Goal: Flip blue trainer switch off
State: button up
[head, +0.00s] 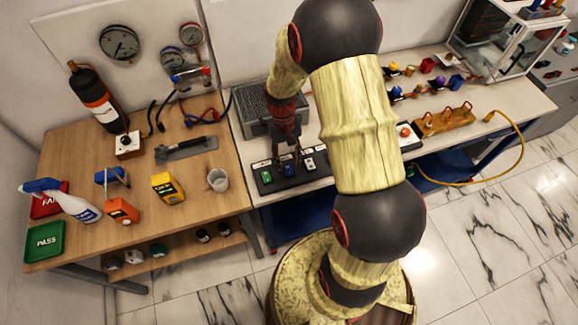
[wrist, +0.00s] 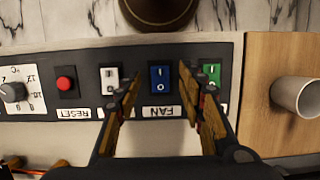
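The blue trainer switch (wrist: 160,78) is a rocker marked I and O on a dark panel (wrist: 85,60), above the label FAN, which reads upside down in the wrist view. Which side of the rocker is pressed I cannot tell. A green switch (wrist: 211,75) and a white switch (wrist: 110,79) flank it. My gripper (wrist: 158,77) is open and empty, its fingers on either side of the blue switch in the picture; contact is not clear. In the head view my gripper (head: 289,156) is over the panel, just behind the blue switch (head: 288,170).
A red RESET button (wrist: 66,84) and a dial (wrist: 12,92) sit farther along the panel. A grey cup (head: 218,180) stands on the wooden table near the panel's end. A metal cage box (head: 256,106) is behind the panel. My arm hides part of the bench.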

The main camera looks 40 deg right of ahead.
aim_at(286, 166)
jog(key=v, duration=0.9)
jog(key=shift+r, duration=0.3)
jog(key=shift+w, duration=0.1)
